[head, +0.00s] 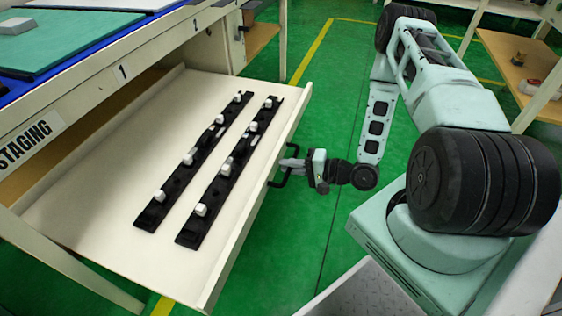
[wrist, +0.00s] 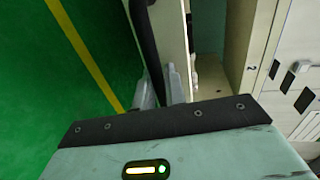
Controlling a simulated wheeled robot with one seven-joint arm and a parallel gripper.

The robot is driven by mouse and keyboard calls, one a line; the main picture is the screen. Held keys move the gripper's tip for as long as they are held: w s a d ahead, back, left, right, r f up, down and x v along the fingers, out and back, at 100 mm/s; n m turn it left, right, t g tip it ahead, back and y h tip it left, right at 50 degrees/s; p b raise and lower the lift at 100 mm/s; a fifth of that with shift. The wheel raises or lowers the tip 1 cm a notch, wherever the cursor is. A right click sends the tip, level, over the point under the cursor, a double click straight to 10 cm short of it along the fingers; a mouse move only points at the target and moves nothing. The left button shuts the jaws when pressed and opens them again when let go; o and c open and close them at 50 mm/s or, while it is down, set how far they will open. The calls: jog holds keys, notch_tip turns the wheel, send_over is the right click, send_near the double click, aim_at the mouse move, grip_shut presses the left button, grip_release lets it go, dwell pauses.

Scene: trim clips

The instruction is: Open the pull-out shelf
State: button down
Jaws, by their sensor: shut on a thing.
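The pull-out shelf (head: 120,122) is a cream tray that stands well out from the bench in the head view. Its front panel (head: 262,190) carries a black bar handle (head: 276,177). My gripper (head: 291,164) is at that handle, on the outer side of the panel, and is shut on it. In the wrist view my fingertips (wrist: 163,88) sit at the black handle (wrist: 142,40), beside the cream front panel (wrist: 173,35). The exact contact is partly hidden by the gripper body.
Two black trim strips (head: 195,160) with several white clips lie on the shelf. The bench above has a "STAGING" label (head: 25,143) and a green mat (head: 65,40). Green floor (head: 315,215) with yellow lines is open on the right. Wooden-topped benches (head: 520,65) stand at the far right.

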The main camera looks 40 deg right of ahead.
jog(key=shift+s+d, duration=0.15)
jog(key=shift+s, duration=0.1)
jog(key=c, duration=1.5)
grip_release()
jog(key=p+v, duration=0.3)
jog(key=v, duration=1.4)
jog(key=shift+s+p, duration=0.2)
jog(key=shift+p, duration=0.2)
jog(key=shift+d, duration=0.15)
